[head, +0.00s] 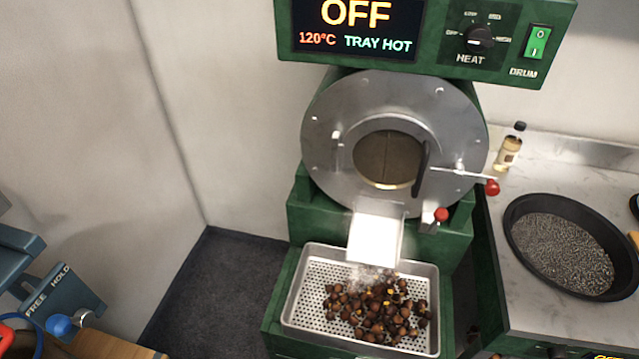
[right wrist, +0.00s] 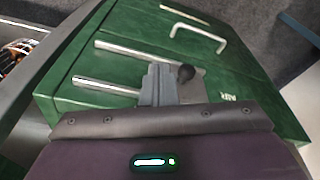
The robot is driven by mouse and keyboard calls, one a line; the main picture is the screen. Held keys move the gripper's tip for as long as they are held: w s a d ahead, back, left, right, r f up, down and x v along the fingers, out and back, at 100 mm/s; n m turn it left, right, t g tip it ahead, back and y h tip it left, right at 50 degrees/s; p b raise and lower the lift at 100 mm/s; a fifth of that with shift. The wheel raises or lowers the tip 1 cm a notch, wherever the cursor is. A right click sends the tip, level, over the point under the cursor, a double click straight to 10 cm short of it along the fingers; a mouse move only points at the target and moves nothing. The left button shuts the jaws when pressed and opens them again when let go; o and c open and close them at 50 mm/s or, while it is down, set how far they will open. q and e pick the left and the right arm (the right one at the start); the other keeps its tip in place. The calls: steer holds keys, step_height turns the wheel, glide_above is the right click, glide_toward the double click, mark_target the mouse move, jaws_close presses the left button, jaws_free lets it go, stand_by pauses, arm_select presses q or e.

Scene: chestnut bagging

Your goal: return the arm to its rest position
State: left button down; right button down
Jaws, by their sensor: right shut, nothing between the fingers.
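My right gripper (right wrist: 160,84) shows in the right wrist view, with its grey fingers shut and empty. It is in front of the green side of the roaster (right wrist: 80,92), close to a dark round knob (right wrist: 186,73). I cannot tell whether it touches the knob. Neither gripper shows in the head view, and my left gripper is out of sight.
Steaming chestnuts (head: 375,310) lie in a perforated metal tray (head: 432,300) below the roaster chute (head: 376,235). The display (head: 355,28) reads OFF, 120°C, TRAY HOT. On the right counter stand a dark pan (head: 512,240) and a bottle (head: 510,148). A FREE/HOLD device (head: 60,285) is lower left.

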steer(key=s+d+f, duration=0.2)
steer(key=s+f, duration=0.8)
steer(key=s+d+f+g, duration=0.1)
steer(key=s+f, duration=0.8)
steer(key=s, duration=0.1)
steer(key=shift+s+d+f, duration=0.15)
steer(key=shift+d+f, duration=0.2)
